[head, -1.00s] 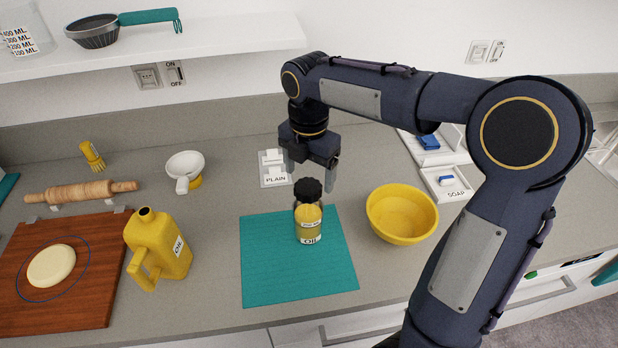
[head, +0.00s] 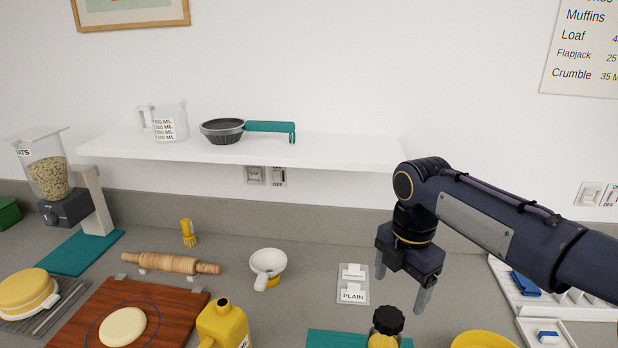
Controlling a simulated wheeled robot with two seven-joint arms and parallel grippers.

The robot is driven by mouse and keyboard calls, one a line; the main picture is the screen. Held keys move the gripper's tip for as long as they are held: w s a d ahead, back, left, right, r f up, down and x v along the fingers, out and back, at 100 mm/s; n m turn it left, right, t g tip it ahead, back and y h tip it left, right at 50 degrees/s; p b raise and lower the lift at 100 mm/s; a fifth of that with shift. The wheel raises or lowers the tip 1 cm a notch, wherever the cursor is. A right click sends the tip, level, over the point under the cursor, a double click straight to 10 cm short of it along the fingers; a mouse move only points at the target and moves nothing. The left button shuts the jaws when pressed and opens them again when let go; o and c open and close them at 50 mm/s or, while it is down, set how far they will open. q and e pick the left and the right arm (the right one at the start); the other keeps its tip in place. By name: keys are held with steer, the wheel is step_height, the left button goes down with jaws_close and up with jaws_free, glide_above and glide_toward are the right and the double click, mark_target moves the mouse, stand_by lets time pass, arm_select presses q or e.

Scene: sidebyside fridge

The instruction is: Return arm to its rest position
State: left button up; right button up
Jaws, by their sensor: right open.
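My right gripper (head: 405,285) is open and empty, pointing down above the counter at the right of the head view. Its fingers are apart, with nothing between them. The oil jar with a black lid (head: 387,322) stands below and slightly left of it, on the teal mat (head: 325,339). The jar's lower part is cut off by the bottom edge. My right arm comes in from the right edge. My left gripper does not show.
A white shelf (head: 330,148) with a measuring jug (head: 172,122) and a sieve (head: 222,130) runs along the wall. A yellow oil can (head: 222,325), a funnel (head: 268,262), a rolling pin (head: 170,263) and a yellow bowl (head: 482,340) stand around. Bare counter lies between funnel and label cards (head: 353,283).

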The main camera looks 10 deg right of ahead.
steer(key=s+f+m+t+y, duration=0.1)
steer(key=s+f+m, duration=0.3)
steer(key=s+m, duration=0.6)
steer(key=s+a+f+m+t+y, duration=0.1)
steer(key=s+f+m+t, duration=0.3)
steer(key=s+m, duration=0.6)
steer(key=m+y, duration=0.1)
steer(key=m, duration=0.3)
steer(key=shift+m+y, duration=0.3)
steer(key=shift+m, duration=0.1)
steer(key=shift+s+a, duration=0.1)
